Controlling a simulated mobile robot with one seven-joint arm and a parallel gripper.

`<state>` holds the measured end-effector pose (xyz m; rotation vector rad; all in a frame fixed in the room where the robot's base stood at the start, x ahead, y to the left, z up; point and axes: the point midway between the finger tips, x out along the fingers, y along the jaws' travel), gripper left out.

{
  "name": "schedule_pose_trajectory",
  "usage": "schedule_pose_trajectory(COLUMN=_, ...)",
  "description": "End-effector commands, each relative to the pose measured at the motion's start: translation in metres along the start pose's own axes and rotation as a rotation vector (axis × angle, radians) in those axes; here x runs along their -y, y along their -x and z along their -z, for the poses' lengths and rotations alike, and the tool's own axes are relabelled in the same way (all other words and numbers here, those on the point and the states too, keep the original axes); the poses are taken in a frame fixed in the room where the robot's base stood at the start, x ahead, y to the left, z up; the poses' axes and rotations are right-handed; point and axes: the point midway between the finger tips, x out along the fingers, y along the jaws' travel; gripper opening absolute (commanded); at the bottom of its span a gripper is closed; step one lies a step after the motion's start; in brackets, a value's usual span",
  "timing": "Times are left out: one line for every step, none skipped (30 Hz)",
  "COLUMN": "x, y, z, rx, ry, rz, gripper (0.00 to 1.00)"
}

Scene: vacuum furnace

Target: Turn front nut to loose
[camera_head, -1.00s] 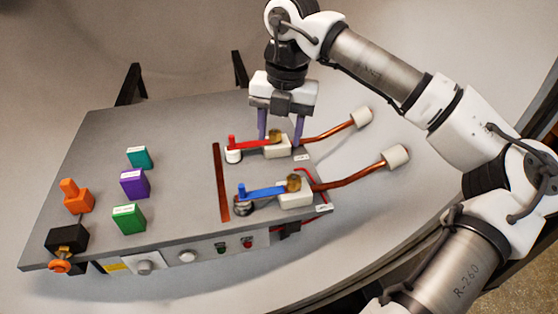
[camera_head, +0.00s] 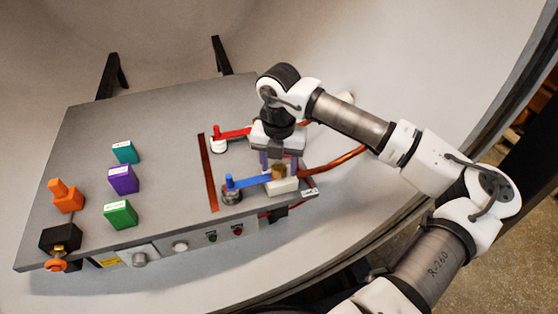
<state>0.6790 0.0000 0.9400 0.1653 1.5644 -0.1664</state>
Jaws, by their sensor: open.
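The front nut (camera_head: 279,172) is a small brass knob on a white block (camera_head: 284,187), at the right end of the blue lever (camera_head: 250,182). A copper rod (camera_head: 335,160) runs right from it. My gripper (camera_head: 279,164) points down at the front nut, with purple fingers apart on its left and right. I cannot tell if the fingertips are level with the nut or just behind and above it. The red lever (camera_head: 234,133) lies behind; its nut is hidden by my gripper.
Teal (camera_head: 125,152), purple (camera_head: 123,180) and green (camera_head: 121,215) blocks stand on the left of the grey bench (camera_head: 165,135). An orange piece (camera_head: 66,196) and a black clamp-like block (camera_head: 60,237) are at the far left.

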Motion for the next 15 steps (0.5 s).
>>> schedule_pose_trajectory(x=0.0, y=-0.0017, z=0.0003, rx=-0.001, ry=0.0, rz=0.0, gripper=0.51)
schedule_pose_trajectory(x=0.0, y=-0.0024, z=0.0002, rx=0.0, ry=0.001, rz=0.0, gripper=0.51)
schedule_pose_trajectory(x=0.0, y=-0.003, z=0.0002, rx=0.0, ry=0.001, rz=0.0, gripper=0.51)
schedule_pose_trajectory(x=0.0, y=-0.0032, z=0.0001, rx=0.0, ry=0.001, rz=0.0, gripper=0.51)
schedule_pose_trajectory(x=0.0, y=-0.0033, z=0.0001, rx=0.001, ry=0.001, rz=0.0, gripper=0.51)
schedule_pose_trajectory(x=0.0, y=-0.0033, z=0.0001, rx=0.001, ry=0.001, rz=0.0, gripper=0.51)
schedule_pose_trajectory(x=0.0, y=-0.0032, z=0.0, rx=0.001, ry=0.001, rz=0.0, gripper=0.51)
schedule_pose_trajectory(x=-0.0001, y=-0.0032, z=0.0, rx=0.001, ry=0.001, rz=0.0, gripper=0.51)
schedule_pose_trajectory(x=-0.0001, y=-0.0031, z=0.0, rx=0.001, ry=0.001, rz=0.0, gripper=0.51)
schedule_pose_trajectory(x=-0.0001, y=-0.0031, z=0.0, rx=0.001, ry=0.001, rz=0.0, gripper=0.47)
schedule_pose_trajectory(x=-0.0001, y=-0.003, z=0.0, rx=0.001, ry=0.001, rz=0.0, gripper=0.43)
schedule_pose_trajectory(x=-0.0001, y=-0.003, z=0.0, rx=0.001, ry=0.001, rz=0.0, gripper=0.38)
schedule_pose_trajectory(x=-0.0002, y=-0.0029, z=0.0, rx=0.001, ry=0.001, rz=0.0, gripper=0.34)
schedule_pose_trajectory(x=-0.0001, y=-0.0029, z=0.0, rx=0.001, ry=0.001, rz=0.0, gripper=0.3)
schedule_pose_trajectory(x=-0.0002, y=-0.0028, z=0.0, rx=0.001, ry=0.001, rz=0.0, gripper=0.25)
